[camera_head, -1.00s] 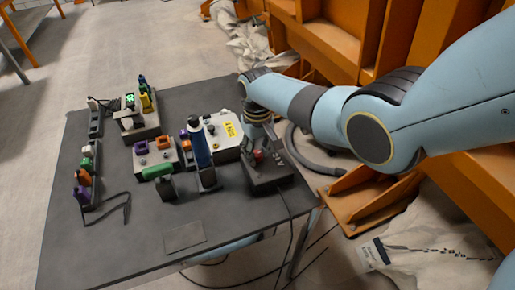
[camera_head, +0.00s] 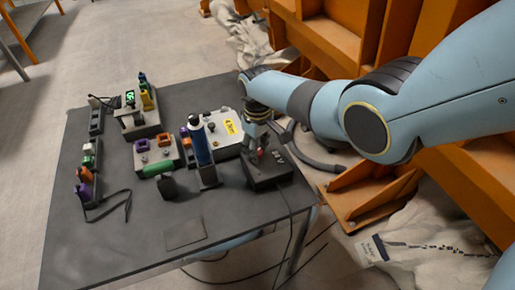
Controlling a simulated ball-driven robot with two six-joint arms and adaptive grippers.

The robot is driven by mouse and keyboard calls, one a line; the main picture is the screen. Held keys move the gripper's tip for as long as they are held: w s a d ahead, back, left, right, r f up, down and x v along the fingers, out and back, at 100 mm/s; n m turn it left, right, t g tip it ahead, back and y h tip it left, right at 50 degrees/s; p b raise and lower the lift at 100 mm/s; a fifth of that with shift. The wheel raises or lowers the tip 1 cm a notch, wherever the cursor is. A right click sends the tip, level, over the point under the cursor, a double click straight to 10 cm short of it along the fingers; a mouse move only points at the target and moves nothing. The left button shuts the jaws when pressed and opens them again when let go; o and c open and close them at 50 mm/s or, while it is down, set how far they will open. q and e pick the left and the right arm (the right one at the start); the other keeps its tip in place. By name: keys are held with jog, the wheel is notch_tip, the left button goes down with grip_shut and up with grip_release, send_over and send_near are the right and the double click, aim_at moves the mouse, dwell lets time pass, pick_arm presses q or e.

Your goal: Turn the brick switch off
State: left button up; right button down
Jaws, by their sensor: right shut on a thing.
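The brick (camera_head: 274,174) is a dark box near the right front edge of the table, with a cable running down from it. A small red part, the brick switch (camera_head: 260,151), shows on its top. My right gripper (camera_head: 257,147) points down onto the top of the brick, right at the red part. It is shut on the switch, though the fingertips are small and partly hidden. Whether the switch is on or off cannot be told. My left gripper is not in view.
The dark table (camera_head: 120,240) holds a blue upright holder (camera_head: 202,150) close left of the brick, a white box with a yellow label (camera_head: 229,127), and several small coloured blocks further left. The front left of the table is clear. Orange steel frames (camera_head: 340,50) stand behind my arm.

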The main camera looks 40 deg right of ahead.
jog(key=c, duration=1)
grip_release()
notch_tip(320, 180, up, 12)
